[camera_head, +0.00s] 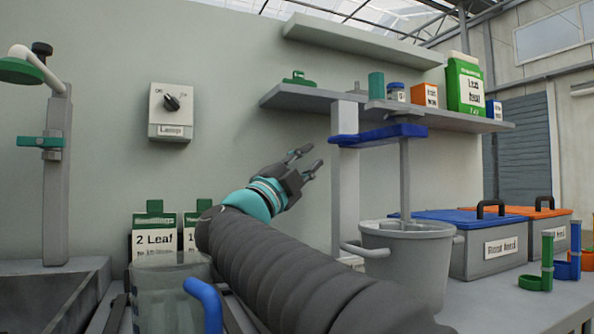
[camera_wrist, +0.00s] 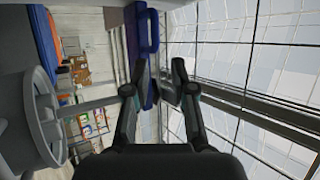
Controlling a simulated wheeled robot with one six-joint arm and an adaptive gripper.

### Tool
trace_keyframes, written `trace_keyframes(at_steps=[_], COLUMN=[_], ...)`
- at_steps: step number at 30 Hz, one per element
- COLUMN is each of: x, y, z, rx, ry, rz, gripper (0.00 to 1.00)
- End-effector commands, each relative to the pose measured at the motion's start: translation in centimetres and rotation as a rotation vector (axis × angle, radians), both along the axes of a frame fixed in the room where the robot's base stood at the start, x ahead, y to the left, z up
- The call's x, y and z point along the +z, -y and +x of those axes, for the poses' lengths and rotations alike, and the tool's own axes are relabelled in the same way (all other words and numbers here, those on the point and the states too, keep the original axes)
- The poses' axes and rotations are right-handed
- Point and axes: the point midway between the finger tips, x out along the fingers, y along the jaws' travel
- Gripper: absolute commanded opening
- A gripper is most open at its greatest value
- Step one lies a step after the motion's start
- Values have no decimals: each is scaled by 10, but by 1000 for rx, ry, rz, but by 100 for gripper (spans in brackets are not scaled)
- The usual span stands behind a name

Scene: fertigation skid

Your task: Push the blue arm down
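The blue arm (camera_head: 382,136) is a flat horizontal bar on a grey upright post, above a grey bucket (camera_head: 405,255). A grey rod runs from the blue arm down into the bucket. My gripper (camera_head: 310,158) is open and empty, just left of the blue arm's near end, with a gap in the head view. In the wrist view the blue arm (camera_wrist: 146,40) runs down from the top edge to near my left fingertip, which partly covers its lower end. My gripper (camera_wrist: 160,82) shows its two fingers spread. Whether a finger touches the arm cannot be told.
A shelf (camera_head: 300,97) with bottles and boxes runs behind and above the blue arm. Blue-lidded and orange-lidded bins (camera_head: 490,250) stand at right. A clear jug (camera_head: 168,295) and green-topped packs (camera_head: 155,235) stand at lower left. A lamp switch (camera_head: 171,112) is on the wall.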

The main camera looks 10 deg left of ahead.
Motion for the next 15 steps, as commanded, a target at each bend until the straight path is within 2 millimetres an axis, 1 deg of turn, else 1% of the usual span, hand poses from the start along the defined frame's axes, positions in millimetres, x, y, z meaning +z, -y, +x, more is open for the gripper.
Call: trace_keyframes(at_steps=[15], x=[-16], y=[-13], z=[-23], rx=[1], ry=[0], rz=[-2], gripper=[25])
